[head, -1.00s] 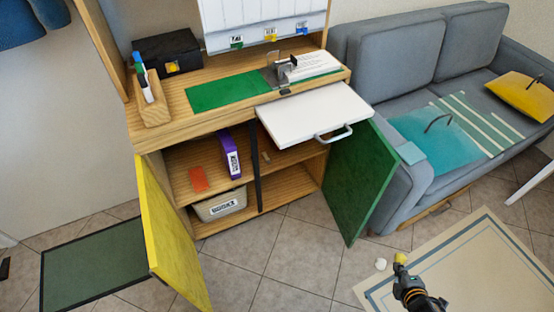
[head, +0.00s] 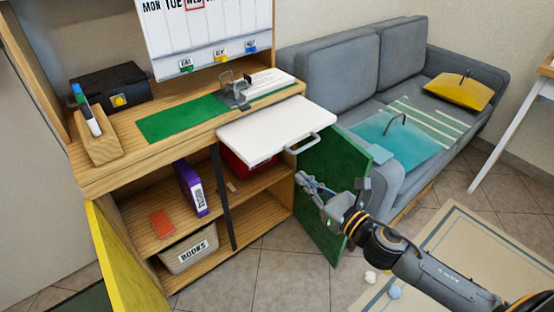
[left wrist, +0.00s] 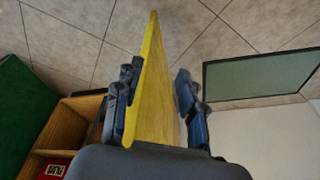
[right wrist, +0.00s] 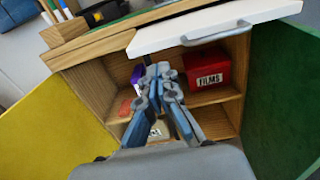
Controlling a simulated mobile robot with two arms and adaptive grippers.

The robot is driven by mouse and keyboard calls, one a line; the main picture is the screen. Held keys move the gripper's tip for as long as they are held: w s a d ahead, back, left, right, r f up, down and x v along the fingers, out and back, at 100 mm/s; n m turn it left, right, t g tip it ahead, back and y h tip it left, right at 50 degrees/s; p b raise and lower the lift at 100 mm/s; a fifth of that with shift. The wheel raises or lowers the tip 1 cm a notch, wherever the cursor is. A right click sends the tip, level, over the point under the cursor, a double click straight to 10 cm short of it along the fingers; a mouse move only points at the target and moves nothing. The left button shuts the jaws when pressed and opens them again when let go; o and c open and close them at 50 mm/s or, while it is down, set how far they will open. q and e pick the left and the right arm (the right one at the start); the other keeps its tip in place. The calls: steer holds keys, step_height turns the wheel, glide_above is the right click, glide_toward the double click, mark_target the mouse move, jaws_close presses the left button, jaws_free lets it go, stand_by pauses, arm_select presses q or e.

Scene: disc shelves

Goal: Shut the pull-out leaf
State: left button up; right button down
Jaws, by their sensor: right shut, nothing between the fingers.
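The white pull-out leaf (head: 262,130) sticks out from under the cabinet's worktop, with a grey bar handle (head: 303,145) at its front. It also shows in the right wrist view (right wrist: 200,28), across the top. My right gripper (head: 303,181) is shut and empty, below the handle and in front of the green door. In the right wrist view its closed fingers (right wrist: 154,70) are below the leaf and apart from it. My left gripper (left wrist: 157,95) is open, its fingers either side of the yellow door's edge (left wrist: 152,75); contact is unclear. The head view does not show it.
The green door (head: 322,200) and yellow door (head: 122,265) stand open. Shelves hold a purple binder (head: 190,188), an orange item (head: 161,222), a books bin (head: 190,250) and a red films box (right wrist: 208,70). A grey sofa (head: 330,75) stands to the right.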

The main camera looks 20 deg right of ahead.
mark_target(271, 154)
steer(key=x, duration=0.8)
steer(key=shift+w+a, duration=0.1)
steer(key=shift+w, duration=0.15)
arm_select(q)
steer(key=shift+s+f, duration=0.2)
steer(key=shift+f, duration=0.7)
arm_select(e)
steer(key=shift+w+a+f, duration=0.1)
steer(key=shift+w+a, duration=0.15)
steer(key=shift+w, duration=0.4)
